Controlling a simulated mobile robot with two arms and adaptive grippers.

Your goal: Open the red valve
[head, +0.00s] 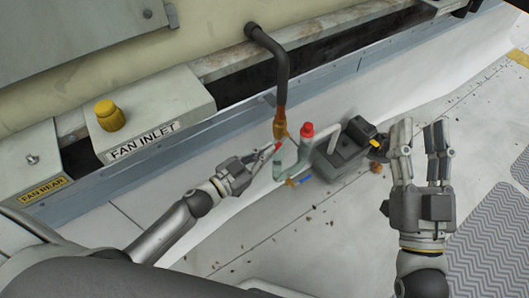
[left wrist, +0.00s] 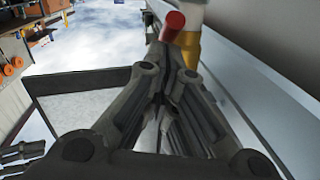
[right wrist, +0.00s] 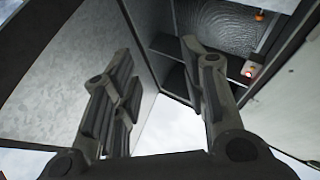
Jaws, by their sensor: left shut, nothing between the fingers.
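A red-tipped valve handle (head: 277,147) sits beside a brass fitting (head: 280,126) at the lower end of a dark bent pipe. A second red piece (head: 307,130) caps a pale green pipe (head: 301,152) just to the right. My left gripper (head: 263,157) is shut and empty, its tips close to the red handle's left side. In the left wrist view the red handle (left wrist: 173,24) shows just beyond the closed fingertips (left wrist: 168,60); whether they touch it I cannot tell. My right gripper (head: 418,127) is open and empty, away to the right.
A dark pump-like box (head: 342,155) with a yellow piece stands right of the pipes. A metal wall ledge (head: 200,62) runs behind them. A "FAN INLET" box (head: 150,105) with a yellow knob (head: 110,115) is at left.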

